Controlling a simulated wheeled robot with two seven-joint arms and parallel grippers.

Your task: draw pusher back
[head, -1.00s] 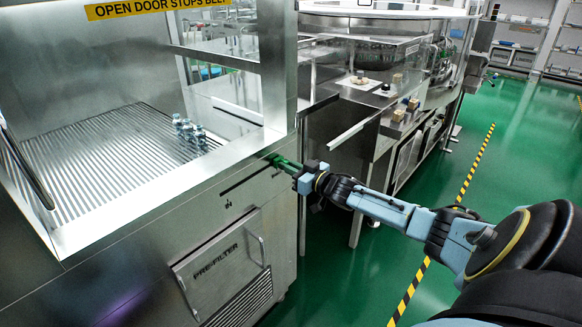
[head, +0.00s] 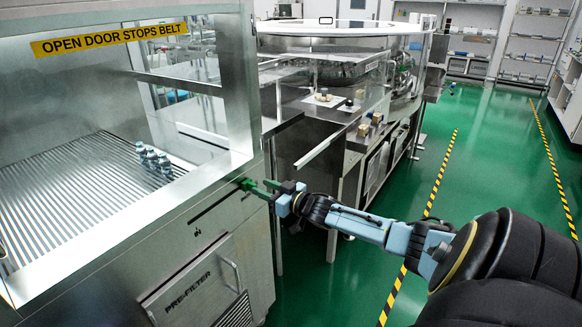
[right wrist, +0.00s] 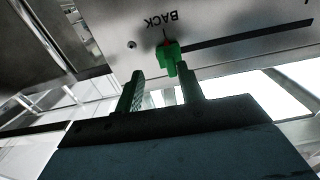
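The pusher's green handle (head: 247,184) sticks out of a slot in the steel cabinet's front, at the slot's right end in the head view. In the right wrist view the green handle (right wrist: 171,56) is at the slot end marked BACK. My right gripper (head: 274,190) is at the handle, to its right in the head view. In the right wrist view its two fingers (right wrist: 160,88) stand apart, with the handle just beyond and overlapping the right finger's tip. I cannot tell whether they touch. My left gripper is not in view.
Several small blue-topped bottles (head: 152,162) stand on the ribbed belt (head: 75,200) inside the cabinet. A PRE-FILTER door with a handle (head: 234,276) is below the slot. A round steel machine (head: 330,60) stands behind. Green floor (head: 345,270) is clear right of the cabinet.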

